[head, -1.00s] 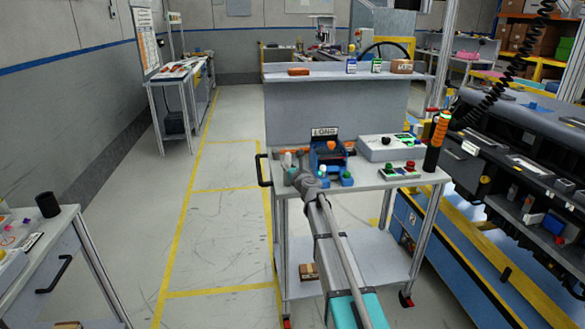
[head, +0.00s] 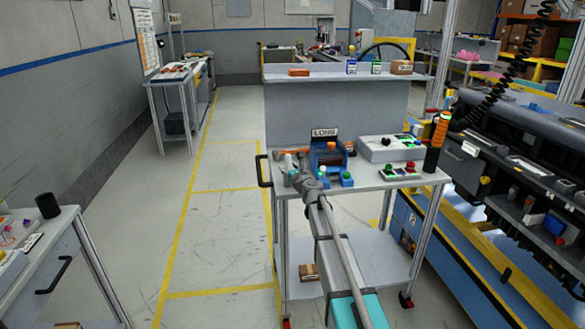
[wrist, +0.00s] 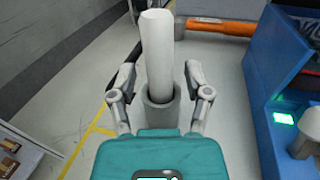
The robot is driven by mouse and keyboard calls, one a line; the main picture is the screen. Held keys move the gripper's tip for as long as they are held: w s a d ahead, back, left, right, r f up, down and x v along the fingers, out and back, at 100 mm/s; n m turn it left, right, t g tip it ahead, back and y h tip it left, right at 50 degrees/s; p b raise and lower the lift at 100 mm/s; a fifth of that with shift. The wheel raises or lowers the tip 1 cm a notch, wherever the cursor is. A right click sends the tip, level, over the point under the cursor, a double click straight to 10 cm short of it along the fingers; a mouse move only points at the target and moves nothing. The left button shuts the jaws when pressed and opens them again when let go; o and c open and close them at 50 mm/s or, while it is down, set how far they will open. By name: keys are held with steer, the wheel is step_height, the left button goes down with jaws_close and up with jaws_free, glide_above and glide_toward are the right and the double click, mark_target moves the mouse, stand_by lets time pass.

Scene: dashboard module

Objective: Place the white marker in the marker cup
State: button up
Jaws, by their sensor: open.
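The white marker (wrist: 156,50) stands upright in the wrist view, its lower end inside a round grey cup-like holder (wrist: 160,115). My gripper (wrist: 158,85) is open, with one finger on each side of the marker and holder and visible gaps between. In the head view, the marker (head: 288,161) is a small white shape at the left end of the cart top, and my gripper (head: 298,172) is beside it. A black cup (head: 47,205) stands on the table at the far left. I cannot tell which of the two holders is the marker cup.
The blue unit (wrist: 285,80) stands close to the right of my gripper. An orange-handled tool (wrist: 220,27) lies behind the marker. The cart top (head: 395,180) also holds a grey control box (head: 390,148) and a black-and-orange cylinder (head: 436,145). Floor to the left is clear.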

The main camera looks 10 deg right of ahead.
steer(key=v, duration=1.1)
steer(key=shift+s, duration=0.2)
stand_by(0.4)
steer(key=s+a+f+n+g+y, duration=0.1)
steer(key=s+a+f+n+g, duration=0.4)
steer(key=s+n, duration=0.4)
steer(key=s+a+f+n+g+y, duration=0.2)
steer(key=s+a+f+n+g, duration=0.3)
steer(key=n, duration=0.7)
steer(key=s+d+f+n+g+h, duration=0.3)
steer(key=s+n, duration=0.3)
steer(key=s, duration=0.4)
steer(key=s+d+f+n+g+h, duration=0.4)
steer(key=s+d+f+n, duration=0.1)
steer(key=s, duration=0.5)
steer(key=shift+d+f+n+h, duration=0.3)
steer(key=shift+n, duration=0.2)
